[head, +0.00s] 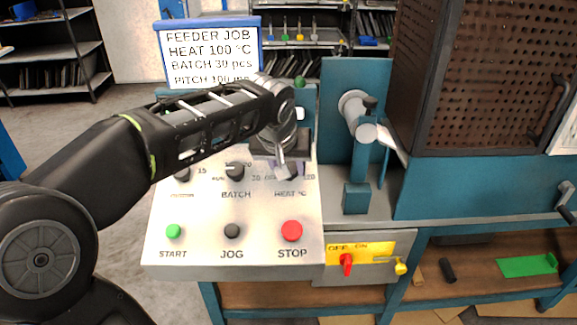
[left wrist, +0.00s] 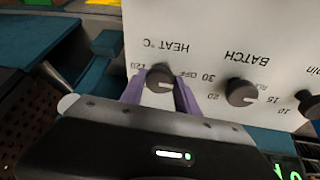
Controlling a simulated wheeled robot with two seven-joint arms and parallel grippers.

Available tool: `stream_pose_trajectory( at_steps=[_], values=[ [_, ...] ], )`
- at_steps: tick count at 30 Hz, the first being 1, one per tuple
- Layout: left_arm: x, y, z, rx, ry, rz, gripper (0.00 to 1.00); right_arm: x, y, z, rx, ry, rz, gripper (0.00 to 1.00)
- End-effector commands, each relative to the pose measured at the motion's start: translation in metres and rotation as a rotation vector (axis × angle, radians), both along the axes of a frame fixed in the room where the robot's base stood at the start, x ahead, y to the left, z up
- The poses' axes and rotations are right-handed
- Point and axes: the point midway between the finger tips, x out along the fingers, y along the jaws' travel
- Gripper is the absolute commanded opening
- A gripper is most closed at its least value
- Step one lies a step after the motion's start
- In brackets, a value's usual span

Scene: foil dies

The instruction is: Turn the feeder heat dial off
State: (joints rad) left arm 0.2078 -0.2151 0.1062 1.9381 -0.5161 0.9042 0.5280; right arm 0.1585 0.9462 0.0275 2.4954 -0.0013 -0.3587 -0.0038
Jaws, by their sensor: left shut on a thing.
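The number 120 and the word OFF show beside the dial; the pointer's exact setting is hard to tell. My right gripper is not in view.
The batch dial (head: 235,172) is beside it, with another dial (head: 182,174) further left. Below are the green start button (head: 173,231), black jog button (head: 232,231) and red stop button (head: 292,231). A red switch (head: 347,264) is at lower right. A job sign (head: 210,55) stands behind.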

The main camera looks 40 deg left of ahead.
Motion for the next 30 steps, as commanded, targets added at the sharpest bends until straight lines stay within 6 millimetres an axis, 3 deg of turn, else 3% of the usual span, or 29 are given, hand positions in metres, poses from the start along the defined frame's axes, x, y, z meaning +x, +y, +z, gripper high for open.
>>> stream_pose_trajectory(
  at_steps=[1, 2, 9, 20, 30],
  values=[
    [0.0, -0.001, -0.001, -0.003, 0.001, 0.0, 0.0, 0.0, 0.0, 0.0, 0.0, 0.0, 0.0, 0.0],
    [0.0, -0.001, -0.001, -0.003, 0.001, 0.0, 0.4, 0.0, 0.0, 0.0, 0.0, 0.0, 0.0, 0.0],
    [0.0, -0.001, 0.0, -0.001, 0.0, -0.001, 0.58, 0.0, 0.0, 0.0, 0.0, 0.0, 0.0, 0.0],
    [-0.002, -0.001, 0.006, 0.0, -0.002, 0.0, 0.58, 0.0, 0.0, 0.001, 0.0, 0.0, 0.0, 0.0],
    [-0.026, -0.01, 0.051, -0.001, -0.005, 0.0, 0.58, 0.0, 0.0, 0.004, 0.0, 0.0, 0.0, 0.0]
  ],
)
